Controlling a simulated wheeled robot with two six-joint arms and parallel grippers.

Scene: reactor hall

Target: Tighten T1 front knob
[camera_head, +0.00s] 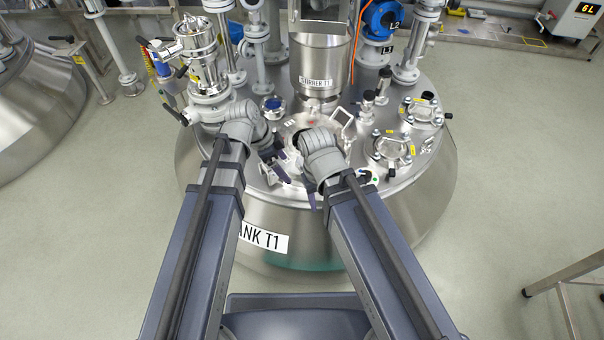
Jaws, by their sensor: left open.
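The steel tank T1 (335,240) stands in front of me, with its "TANK T1" label partly covered by my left arm. On its top, a round lid (305,122) with a bent handle (343,120) lies at the centre. My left gripper (284,166) is open at the lid's front left, with its dark fingers apart and nothing visible between them. My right gripper (312,192) points down at the lid's front edge, mostly hidden by its own wrist, so its jaws cannot be judged. I cannot make out the front knob; the wrists cover much of the lid's front.
A steel vessel labelled "STIRRER T1" (319,66) rises behind the lid. Clamped ports (392,150) stand to the right, and a tall valve fitting (205,70) to the left. A blue-capped fitting (272,106) sits near the lid.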

